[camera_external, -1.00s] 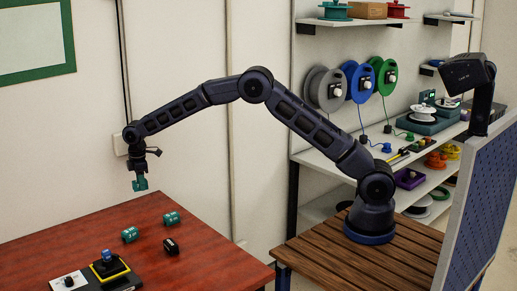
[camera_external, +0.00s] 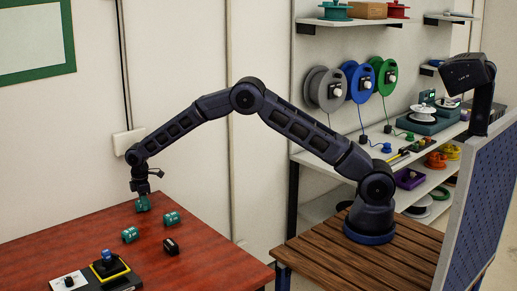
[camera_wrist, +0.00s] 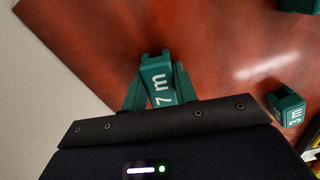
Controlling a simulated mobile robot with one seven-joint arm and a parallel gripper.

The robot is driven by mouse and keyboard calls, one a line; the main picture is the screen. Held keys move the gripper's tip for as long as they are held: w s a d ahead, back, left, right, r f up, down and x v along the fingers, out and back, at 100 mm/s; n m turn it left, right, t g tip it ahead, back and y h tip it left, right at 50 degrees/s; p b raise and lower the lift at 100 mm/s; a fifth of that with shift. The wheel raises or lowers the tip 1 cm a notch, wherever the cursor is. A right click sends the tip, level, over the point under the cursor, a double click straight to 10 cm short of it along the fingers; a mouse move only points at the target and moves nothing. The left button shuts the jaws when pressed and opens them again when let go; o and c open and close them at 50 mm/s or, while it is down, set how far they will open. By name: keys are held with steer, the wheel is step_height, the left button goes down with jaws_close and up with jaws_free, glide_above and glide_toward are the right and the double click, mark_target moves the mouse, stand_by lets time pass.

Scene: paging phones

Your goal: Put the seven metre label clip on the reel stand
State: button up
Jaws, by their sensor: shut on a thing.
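A green clip (camera_wrist: 158,80) marked "7 m" in white sits between the fingers of my gripper (camera_wrist: 159,92) in the wrist view. My gripper is shut on it. In the external view my gripper (camera_external: 142,195) points down with the clip (camera_external: 142,204) at its tip, at the back of the red table. I cannot tell whether the clip touches the table top. Grey (camera_external: 323,90), blue (camera_external: 358,82) and green (camera_external: 386,76) reels stand upright on the shelf unit at the right; which part is the reel stand is not clear.
Two green clips (camera_external: 130,234) (camera_external: 172,218) and a black one (camera_external: 171,246) lie on the red table (camera_external: 215,258). One green clip reads "3 m" (camera_wrist: 288,106). A yellow-edged device (camera_external: 109,268) stands at the front. A blue pegboard (camera_external: 480,205) rises at the right.

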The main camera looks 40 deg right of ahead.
steer(key=shift+f, duration=0.15)
steer(key=o, duration=0.9)
steer(key=shift+o, duration=0.2)
steer(key=r, duration=0.7)
steer(key=s+d+r, duration=0.1)
steer(key=r, duration=0.2)
steer(key=shift+r, duration=0.4)
